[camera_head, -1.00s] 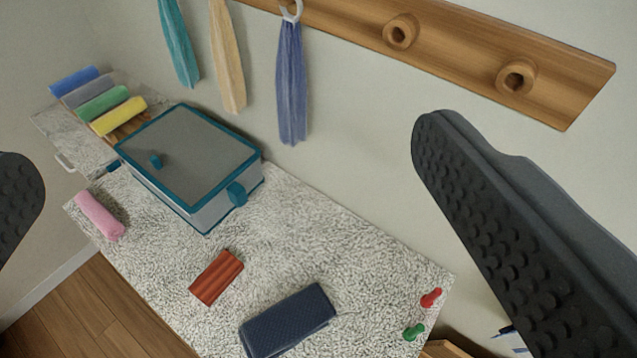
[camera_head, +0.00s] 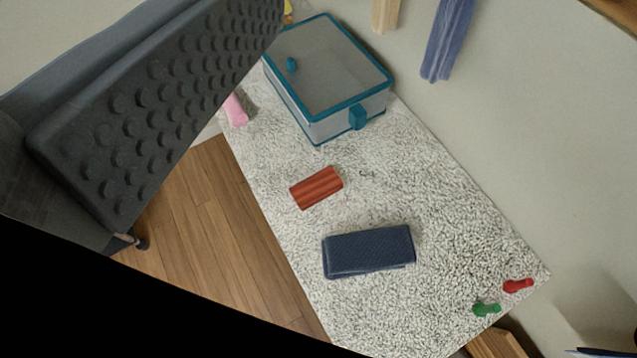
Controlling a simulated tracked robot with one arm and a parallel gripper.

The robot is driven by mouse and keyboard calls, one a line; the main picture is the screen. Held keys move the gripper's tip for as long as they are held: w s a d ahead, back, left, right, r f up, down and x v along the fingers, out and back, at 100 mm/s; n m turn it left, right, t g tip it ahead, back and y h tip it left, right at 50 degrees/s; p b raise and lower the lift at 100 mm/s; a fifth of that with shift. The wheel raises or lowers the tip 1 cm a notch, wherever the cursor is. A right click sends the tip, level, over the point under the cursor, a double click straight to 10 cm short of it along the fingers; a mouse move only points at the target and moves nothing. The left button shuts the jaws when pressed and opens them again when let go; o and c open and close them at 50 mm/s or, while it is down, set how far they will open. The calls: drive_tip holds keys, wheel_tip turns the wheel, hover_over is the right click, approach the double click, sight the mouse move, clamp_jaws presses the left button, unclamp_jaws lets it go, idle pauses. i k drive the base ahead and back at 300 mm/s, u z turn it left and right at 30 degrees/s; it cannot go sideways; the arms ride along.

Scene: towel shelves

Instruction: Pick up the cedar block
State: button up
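The cedar block (camera_head: 316,187), a small reddish-brown grooved block, lies flat on the pale fluffy mat (camera_head: 450,210), left of its middle. One dark studded finger of my gripper (camera_head: 165,105) fills the upper left of the view. Its studded pad faces the lower right, with nothing against it. The other finger is out of the picture. The block lies apart from the visible finger, to its right and lower in the picture. The block is fully in view.
A teal-edged lidded box (camera_head: 335,70) stands above the block. A navy folded cloth (camera_head: 369,251) lies below it. A pink roll (camera_head: 235,110) is partly hidden by my finger. Red (camera_head: 518,286) and green (camera_head: 486,310) pegs lie at the right. A blue towel (camera_head: 447,40) hangs above.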

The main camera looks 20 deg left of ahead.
sight(308, 193)
drive_tip(key=z, duration=0.85)
drive_tip(key=k, duration=1.25)
drive_tip(key=u, duration=1.55)
drive_tip(key=i, duration=1)
drive_tip(key=u, duration=0.05)
